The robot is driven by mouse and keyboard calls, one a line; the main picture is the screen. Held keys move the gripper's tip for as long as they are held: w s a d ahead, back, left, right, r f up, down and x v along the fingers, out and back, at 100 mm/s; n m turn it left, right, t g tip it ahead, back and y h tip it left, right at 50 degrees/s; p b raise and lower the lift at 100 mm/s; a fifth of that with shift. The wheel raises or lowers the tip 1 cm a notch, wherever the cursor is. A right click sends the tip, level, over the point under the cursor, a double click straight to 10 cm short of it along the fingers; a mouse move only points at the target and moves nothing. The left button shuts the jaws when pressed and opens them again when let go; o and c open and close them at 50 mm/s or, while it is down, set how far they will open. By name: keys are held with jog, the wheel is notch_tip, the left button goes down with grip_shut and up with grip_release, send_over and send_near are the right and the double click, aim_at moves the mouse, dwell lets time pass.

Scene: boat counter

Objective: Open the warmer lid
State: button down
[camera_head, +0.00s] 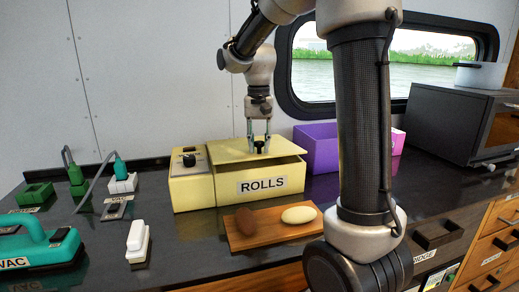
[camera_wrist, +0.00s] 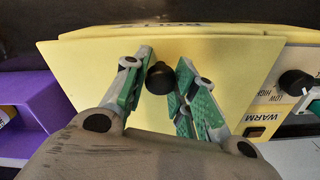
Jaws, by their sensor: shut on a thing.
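The warmer (camera_head: 195,190) is a pale yellow box with a ROLLS label (camera_head: 263,186) on its front, standing on the dark counter. Its flat yellow lid (camera_head: 228,151) lies over the box, and a narrow gap seems to show under its front edge. A black knob (camera_wrist: 160,78) stands on the lid. My gripper (camera_head: 260,143) points down from above and is shut on the knob, its green-padded fingers (camera_wrist: 156,92) on either side in the wrist view. The lid (camera_wrist: 225,75) fills the middle of that view.
A purple bin (camera_head: 320,150) stands close behind right. The control panel (camera_head: 188,160) is at left.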

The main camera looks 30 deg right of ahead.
jog(key=w+d+r, duration=0.1)
jog(key=w+r, duration=0.6)
jog(key=r, duration=0.3)
jog(key=w+d+r, duration=0.1)
jog(key=w+r, duration=0.2)
jog(key=w, duration=0.4)
jog(key=w+d+r, duration=0.2)
jog(key=w+r, duration=0.1)
jog(key=w, duration=0.3)
jog(key=shift+w, duration=0.4)
jog(key=shift+w+f, duration=0.1)
jog(key=shift+w, duration=0.25)
dwell(0.9)
jog(key=c, duration=1.5)
grip_release()
jog(key=o, duration=0.3)
jog(key=shift+w+a, duration=0.1)
jog(key=shift+o, duration=0.3)
jog(key=shift+d+r, duration=0.2)
jog(key=shift+s, duration=0.2)
